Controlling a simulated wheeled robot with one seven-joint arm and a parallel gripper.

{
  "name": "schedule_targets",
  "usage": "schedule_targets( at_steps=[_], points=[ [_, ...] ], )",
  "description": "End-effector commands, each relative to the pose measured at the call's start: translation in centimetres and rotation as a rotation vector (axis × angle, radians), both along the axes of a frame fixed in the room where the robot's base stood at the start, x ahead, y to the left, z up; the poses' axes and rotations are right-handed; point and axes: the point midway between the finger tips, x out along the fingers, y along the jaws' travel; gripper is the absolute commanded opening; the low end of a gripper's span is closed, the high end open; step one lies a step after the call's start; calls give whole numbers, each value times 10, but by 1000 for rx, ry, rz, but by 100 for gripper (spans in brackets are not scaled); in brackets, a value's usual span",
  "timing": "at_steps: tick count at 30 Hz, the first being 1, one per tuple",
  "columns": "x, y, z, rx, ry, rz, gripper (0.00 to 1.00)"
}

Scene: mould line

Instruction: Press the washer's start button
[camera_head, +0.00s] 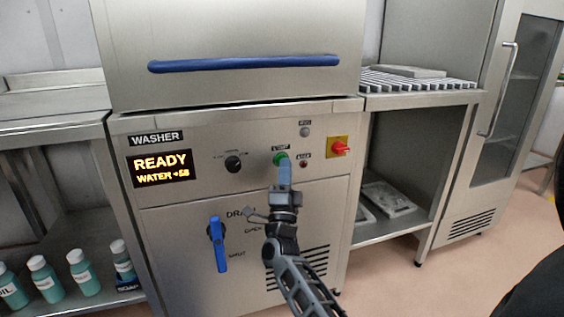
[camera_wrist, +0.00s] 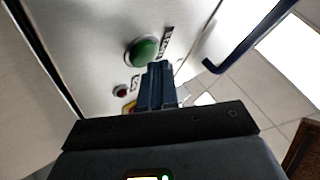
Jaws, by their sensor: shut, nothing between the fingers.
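The washer (camera_head: 200,205) is a steel machine whose display (camera_head: 160,168) reads "READY" and "WATER +58". Its green start button (camera_head: 280,156) sits on the front panel, right of a black knob (camera_head: 233,164). In the wrist view the green button (camera_wrist: 142,51) shows clearly, just beyond and slightly left of the fingertips. My gripper (camera_head: 284,165) is shut and empty, its blue fingertips just below the button in the head view. In the wrist view my gripper (camera_wrist: 160,66) points at the panel close to the button. I cannot tell whether the tips touch it.
A red switch on a yellow plate (camera_head: 338,148) and a small red button (camera_head: 304,163) are right of the start button. A blue drain lever (camera_head: 217,243) is lower left. A blue handle bar (camera_head: 245,63) crosses the hood above. Several bottles (camera_head: 82,272) stand at lower left.

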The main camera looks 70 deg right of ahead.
Motion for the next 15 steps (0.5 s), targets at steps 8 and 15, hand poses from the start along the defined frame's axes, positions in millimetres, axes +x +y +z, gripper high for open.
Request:
schedule_targets(
  at_steps=[8,15],
  points=[
    [2,-2,0,0,0,0,0],
    [3,-4,0,0,0,0,0]
  ],
)
